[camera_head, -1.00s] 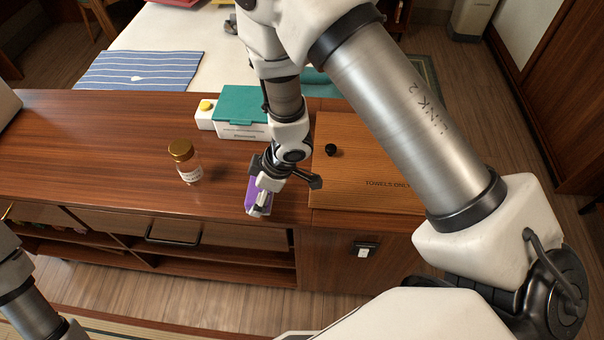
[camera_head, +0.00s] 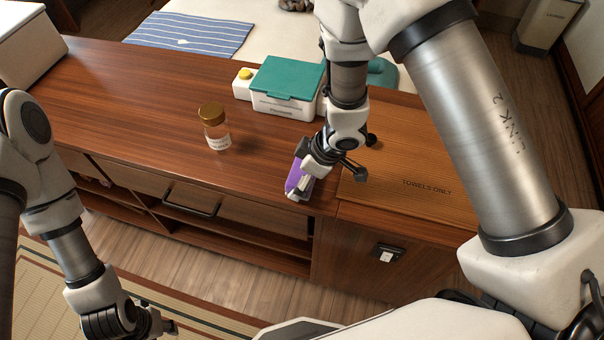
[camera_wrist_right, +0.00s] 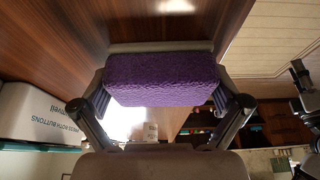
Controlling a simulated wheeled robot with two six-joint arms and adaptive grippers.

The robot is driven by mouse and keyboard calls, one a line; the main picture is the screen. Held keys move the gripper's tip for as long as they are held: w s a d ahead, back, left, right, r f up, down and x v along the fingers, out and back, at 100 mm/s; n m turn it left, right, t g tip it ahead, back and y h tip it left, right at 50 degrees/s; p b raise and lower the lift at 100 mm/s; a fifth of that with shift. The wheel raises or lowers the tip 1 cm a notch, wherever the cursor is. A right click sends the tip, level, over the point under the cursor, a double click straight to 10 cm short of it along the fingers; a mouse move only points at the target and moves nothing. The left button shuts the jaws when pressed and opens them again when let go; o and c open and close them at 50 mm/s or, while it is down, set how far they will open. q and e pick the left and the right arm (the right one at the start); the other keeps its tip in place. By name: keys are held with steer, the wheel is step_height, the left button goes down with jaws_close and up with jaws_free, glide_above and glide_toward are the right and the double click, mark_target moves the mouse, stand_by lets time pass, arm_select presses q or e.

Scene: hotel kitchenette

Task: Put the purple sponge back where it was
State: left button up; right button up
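The purple sponge (camera_head: 294,180) is between the fingers of my right gripper (camera_head: 302,186), at the front edge of the wooden counter (camera_head: 120,100), left of the "TOWELS ONLY" panel (camera_head: 410,205). In the right wrist view the sponge (camera_wrist_right: 160,80) spans the gap between both fingers, which press on its ends. I cannot tell whether its underside touches the counter. My left gripper (camera_head: 165,326) is low at the bottom left, away from the counter, apparently empty; its fingers are too small to read.
A gold-lidded jar (camera_head: 214,130) stands left of the sponge. The counter's left part is clear.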

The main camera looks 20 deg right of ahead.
steer(key=shift+r, duration=0.1)
steer(key=shift+r, duration=0.3)
steer(key=p+v, duration=0.3)
steer(key=v, duration=0.8)
steer(key=shift+d+r+p, duration=0.15)
steer(key=shift+r+p, duration=0.1)
steer(key=shift+p, duration=0.15)
steer(key=shift+s, duration=0.15)
